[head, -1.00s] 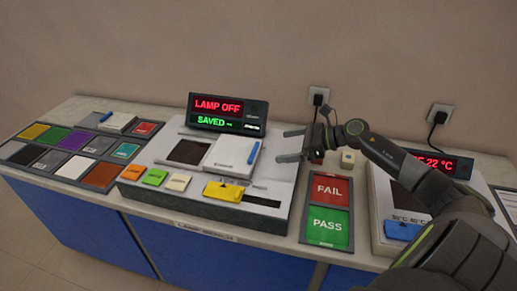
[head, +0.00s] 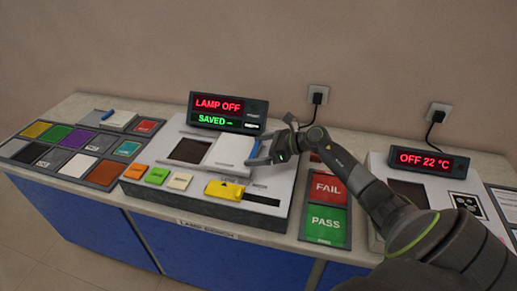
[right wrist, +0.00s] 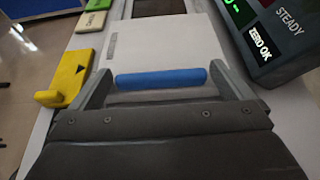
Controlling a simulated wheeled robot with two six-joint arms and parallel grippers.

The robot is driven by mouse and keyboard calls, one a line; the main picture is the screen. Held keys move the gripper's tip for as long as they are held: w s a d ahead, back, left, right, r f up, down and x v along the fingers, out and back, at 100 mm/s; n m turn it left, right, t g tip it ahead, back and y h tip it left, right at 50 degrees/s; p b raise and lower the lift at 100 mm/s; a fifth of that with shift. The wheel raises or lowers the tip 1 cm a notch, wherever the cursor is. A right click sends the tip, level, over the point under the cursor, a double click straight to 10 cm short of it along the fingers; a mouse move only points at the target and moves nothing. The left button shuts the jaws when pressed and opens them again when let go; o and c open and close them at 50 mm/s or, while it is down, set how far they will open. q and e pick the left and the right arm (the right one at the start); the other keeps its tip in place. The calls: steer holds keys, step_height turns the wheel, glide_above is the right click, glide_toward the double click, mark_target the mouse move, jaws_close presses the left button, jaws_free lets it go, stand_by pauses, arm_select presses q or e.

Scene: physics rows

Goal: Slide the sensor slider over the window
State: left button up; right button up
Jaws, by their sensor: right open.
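A white slider plate (head: 227,151) with a blue bar handle (right wrist: 160,78) lies flat on the lamp bench unit (head: 210,212). It sits just right of the dark square window (head: 190,151), which is uncovered. My right gripper (head: 255,151) is open at the plate's right edge. In the right wrist view its fingers stand on either side of the blue handle, near its two ends, with gaps showing. In the head view the gripper partly hides the handle. My left gripper is not in view.
A yellow piece with an arrow (head: 225,190) sits at the unit's front beside a dark slot (head: 262,200). A display (head: 227,113) reading LAMP OFF and SAVED stands behind. FAIL (head: 327,187) and PASS (head: 326,221) pads lie to the right; colour samples (head: 73,166) lie left.

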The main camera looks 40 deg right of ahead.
steer(key=shift+c, duration=0.3)
steer(key=c, duration=1)
steer(key=w+a+b, duration=0.2)
steer(key=w+a, duration=0.1)
steer(key=w, duration=0.1)
steer(key=w+a+b, duration=0.3)
steer(key=w+a, duration=0.1)
steer(key=w+a+b, duration=0.3)
steer(key=w, duration=0.1)
steer(key=shift+w+a, duration=0.15)
steer(key=shift+a, duration=0.1)
steer(key=shift+c, duration=0.2)
steer(key=shift+w+a, duration=0.2)
steer(key=shift+r, duration=0.15)
steer(key=o, duration=1.1)
steer(key=shift+w, duration=0.1)
steer(key=shift+w+a, duration=0.1)
steer(key=shift+a, duration=0.05)
steer(key=b+v, duration=0.2)
steer(key=v, duration=1.5)
steer(key=shift+b, duration=0.4)
